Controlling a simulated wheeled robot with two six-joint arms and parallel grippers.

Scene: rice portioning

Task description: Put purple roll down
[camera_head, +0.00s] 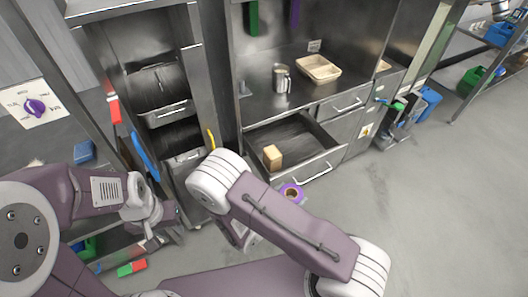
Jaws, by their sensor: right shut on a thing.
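The purple roll (296,187) is a purple ring with a brown core. It shows just past the upper edge of my right forearm, in front of the open drawer. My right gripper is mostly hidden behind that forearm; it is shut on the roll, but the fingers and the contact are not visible. My left gripper (165,217) is at the lower left, well apart from the roll. Its fingers are small and partly hidden, so I cannot tell their opening.
An open drawer (325,160) holds a tan block (272,157). The steel counter (262,107) above carries a metal mug (281,79) and a beige tray (318,69). Another open drawer (168,113) is at the left. Grey floor (430,200) is clear at the right.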

